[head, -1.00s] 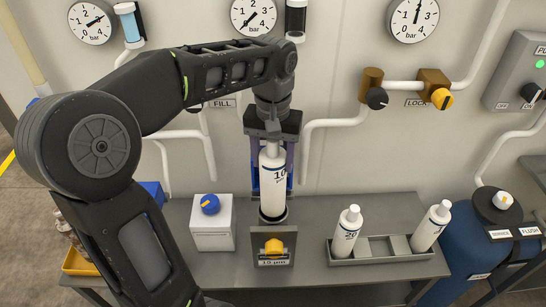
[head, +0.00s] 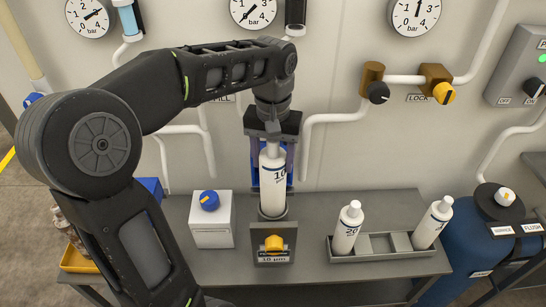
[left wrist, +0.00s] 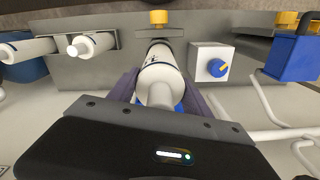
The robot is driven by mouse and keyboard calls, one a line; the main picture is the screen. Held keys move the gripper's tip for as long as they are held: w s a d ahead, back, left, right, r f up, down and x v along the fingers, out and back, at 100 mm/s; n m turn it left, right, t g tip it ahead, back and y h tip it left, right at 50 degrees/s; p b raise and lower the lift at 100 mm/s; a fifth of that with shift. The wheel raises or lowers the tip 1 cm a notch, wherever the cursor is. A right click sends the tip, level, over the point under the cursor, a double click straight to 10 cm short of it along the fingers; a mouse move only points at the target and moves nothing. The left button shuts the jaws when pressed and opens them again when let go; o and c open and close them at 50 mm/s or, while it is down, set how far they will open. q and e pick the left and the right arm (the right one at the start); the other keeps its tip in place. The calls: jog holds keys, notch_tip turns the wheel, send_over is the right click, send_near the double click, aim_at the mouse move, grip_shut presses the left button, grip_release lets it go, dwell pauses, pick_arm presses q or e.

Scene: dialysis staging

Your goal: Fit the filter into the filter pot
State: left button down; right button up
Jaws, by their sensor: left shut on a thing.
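The filter (head: 273,190) is a white cylinder with a blue band and the number 10. My left gripper (head: 272,150) is shut on its upper part from above and holds it upright. The filter and gripper also show in the left wrist view, the filter (left wrist: 160,75) between the purple-grey fingers. The filter pot (head: 273,231) is a grey fixture with a yellow knob and a 10 µm label. The filter's lower end is at the dark ring on top of the pot; how deep it sits is hidden. My right gripper is not in view.
A grey rack (head: 395,254) at the right holds two more white bottles (head: 347,228), (head: 432,224). A white box with a blue knob (head: 211,220) stands left of the pot. Pipes and gauges line the wall behind. A blue tank (head: 478,245) stands at the far right.

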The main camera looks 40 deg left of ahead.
aim_at(273, 200)
pick_arm(q)
jog(key=shift+f+b, duration=2.3)
jog(key=shift+f, duration=0.9)
jog(key=shift+f+b, duration=3.15)
jog(key=shift+f, duration=1.25)
jog(key=shift+c, duration=1.9)
grip_release()
jog(key=shift+r, duration=4)
